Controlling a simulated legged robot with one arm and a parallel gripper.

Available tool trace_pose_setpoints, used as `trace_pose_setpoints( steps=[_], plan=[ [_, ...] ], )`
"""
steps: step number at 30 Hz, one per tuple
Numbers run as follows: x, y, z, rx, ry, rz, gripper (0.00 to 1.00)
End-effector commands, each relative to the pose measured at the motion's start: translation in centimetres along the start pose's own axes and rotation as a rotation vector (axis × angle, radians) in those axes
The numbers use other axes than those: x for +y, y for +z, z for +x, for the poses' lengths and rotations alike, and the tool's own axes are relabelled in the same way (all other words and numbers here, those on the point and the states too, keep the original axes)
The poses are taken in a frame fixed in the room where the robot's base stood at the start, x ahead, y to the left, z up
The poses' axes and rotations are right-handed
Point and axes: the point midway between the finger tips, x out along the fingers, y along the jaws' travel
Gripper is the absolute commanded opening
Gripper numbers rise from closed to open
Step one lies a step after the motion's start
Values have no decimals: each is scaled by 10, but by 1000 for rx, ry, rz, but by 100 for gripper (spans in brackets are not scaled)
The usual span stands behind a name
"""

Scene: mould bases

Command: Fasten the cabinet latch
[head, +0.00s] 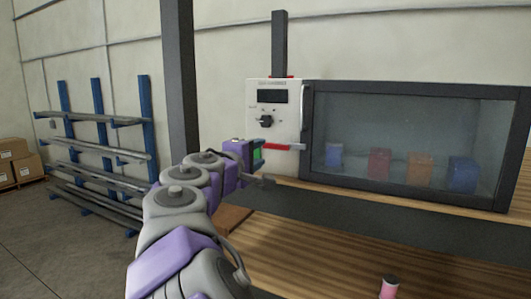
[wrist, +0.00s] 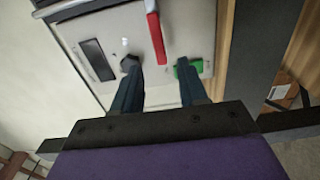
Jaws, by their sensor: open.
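The cabinet latch is a red bar (head: 283,147) low on the white control panel, beside the cabinet's glass door (head: 400,140). It lies nearly level in the head view, its right end close to the door frame. In the wrist view the red latch (wrist: 156,38) is at top centre, just beyond my fingertips. My gripper (wrist: 158,78) is open and empty, facing the panel. Its left finger overlaps the black knob (wrist: 129,63) and its right finger overlaps a green part (wrist: 188,69); I cannot tell whether they touch. The door looks closed.
Several coloured containers stand behind the glass. A pink spool-like item (head: 389,288) stands on the wooden bench (head: 320,255) in front. A dark post (head: 181,80) stands left of the panel. A blue rack (head: 100,140) and cardboard boxes (head: 18,162) are at the left.

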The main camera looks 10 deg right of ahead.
Motion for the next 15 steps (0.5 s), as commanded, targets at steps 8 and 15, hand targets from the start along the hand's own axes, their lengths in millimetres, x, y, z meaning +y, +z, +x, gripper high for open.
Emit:
trace_pose_setpoints(
  steps=[8, 15],
  plan=[
    [-1, -1, -59, 4, 0, 0, 43],
    [-2, -1, -85, 1, -3, -1, 43]
  ],
)
